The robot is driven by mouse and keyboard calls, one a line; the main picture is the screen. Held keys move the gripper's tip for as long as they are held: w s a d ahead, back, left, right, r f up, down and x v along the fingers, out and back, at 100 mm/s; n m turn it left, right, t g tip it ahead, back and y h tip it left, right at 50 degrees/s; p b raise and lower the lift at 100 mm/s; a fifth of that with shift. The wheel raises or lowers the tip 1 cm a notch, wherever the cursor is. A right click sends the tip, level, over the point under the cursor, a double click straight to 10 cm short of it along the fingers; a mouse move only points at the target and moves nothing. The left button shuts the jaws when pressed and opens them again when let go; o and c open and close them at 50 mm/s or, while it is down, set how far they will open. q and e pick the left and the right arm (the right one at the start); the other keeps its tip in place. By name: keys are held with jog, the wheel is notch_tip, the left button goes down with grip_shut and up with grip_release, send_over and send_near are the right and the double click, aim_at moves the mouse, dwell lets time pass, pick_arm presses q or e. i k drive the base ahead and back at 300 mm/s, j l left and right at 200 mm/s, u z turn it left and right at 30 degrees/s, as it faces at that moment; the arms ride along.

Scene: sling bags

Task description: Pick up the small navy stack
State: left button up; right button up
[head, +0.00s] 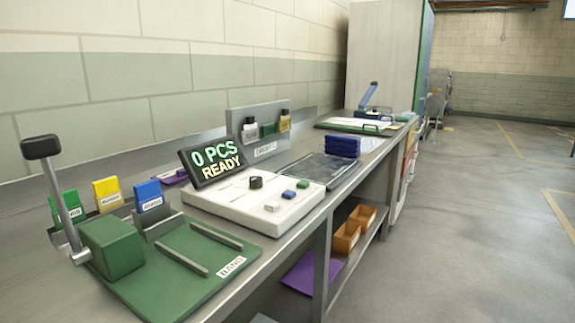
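A small navy stack (342,147) of flat folded pieces sits on the workbench, past the white counting machine. It rests at the far right edge of a dark flat tray (308,168), close to the bench's front edge. Its layers look neatly piled. Neither of my grippers shows in the head view.
A white machine (225,205) with a "0 PCS READY" display (215,160) stands before the stack. A green press with a lever (112,248) is nearer. A small grey rack (262,146) stands behind the tray. Orange bins (346,238) sit on the lower shelf. The floor at right is clear.

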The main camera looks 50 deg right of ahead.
aim_at(339, 145)
jog(key=z, duration=1.95)
jog(key=i+u, duration=0.1)
jog(key=u, duration=0.35)
jog(key=i+l+u, duration=0.1)
jog(key=u, duration=0.35)
jog(key=i+l+u, duration=0.1)
jog(key=l+u, duration=0.15)
jog(key=u, duration=0.2)
